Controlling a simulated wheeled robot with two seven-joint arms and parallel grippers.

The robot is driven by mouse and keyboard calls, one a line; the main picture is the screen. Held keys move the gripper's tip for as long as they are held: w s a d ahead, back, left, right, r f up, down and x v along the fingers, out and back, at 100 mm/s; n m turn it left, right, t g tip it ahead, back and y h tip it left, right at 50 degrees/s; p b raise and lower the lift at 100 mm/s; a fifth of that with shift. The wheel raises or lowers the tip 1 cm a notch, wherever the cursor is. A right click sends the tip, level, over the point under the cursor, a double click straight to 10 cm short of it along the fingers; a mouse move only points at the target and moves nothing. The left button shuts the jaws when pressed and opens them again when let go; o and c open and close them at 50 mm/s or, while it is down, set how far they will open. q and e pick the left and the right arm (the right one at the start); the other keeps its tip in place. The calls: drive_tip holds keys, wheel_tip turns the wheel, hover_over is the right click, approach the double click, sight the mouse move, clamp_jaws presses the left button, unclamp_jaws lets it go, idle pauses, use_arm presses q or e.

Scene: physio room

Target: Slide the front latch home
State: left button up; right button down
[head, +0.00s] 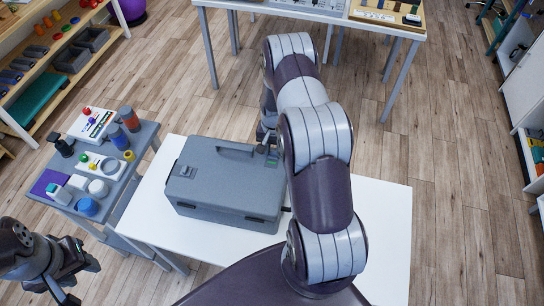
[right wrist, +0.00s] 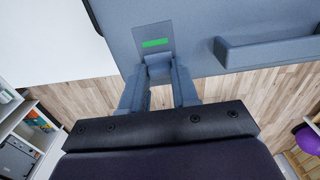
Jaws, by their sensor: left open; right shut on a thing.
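A grey case (head: 215,178) stands closed on a white table (head: 375,225). Its bar handle (head: 235,147) lies on the top, towards the far side; the handle also shows in the right wrist view (right wrist: 265,48). One latch (head: 187,171) sits at the left of the lid. At the far right corner is another latch, whose plate with a green strip (right wrist: 155,43) shows close up in the right wrist view. My right gripper (right wrist: 158,78) is shut on this latch's grey knob (right wrist: 158,65), beside the green strip. My left gripper (head: 82,278) is open and empty, low at the left, away from the case.
A grey side table (head: 140,140) left of the white table carries cylinders, jars and small boards. A shelf unit (head: 40,75) stands at the far left. Another table (head: 310,12) stands at the back. The white table is clear right of my right arm.

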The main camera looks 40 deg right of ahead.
sight(273, 151)
drive_tip(key=shift+w+d, duration=0.1)
drive_tip(key=c, duration=0.8)
unclamp_jaws()
drive_tip(key=shift+c, duration=0.2)
drive_tip(key=shift+r, duration=0.1)
drive_tip(key=shift+r, duration=0.35)
wheel_tip(273, 151, up, 12)
drive_tip(key=b, duration=0.4)
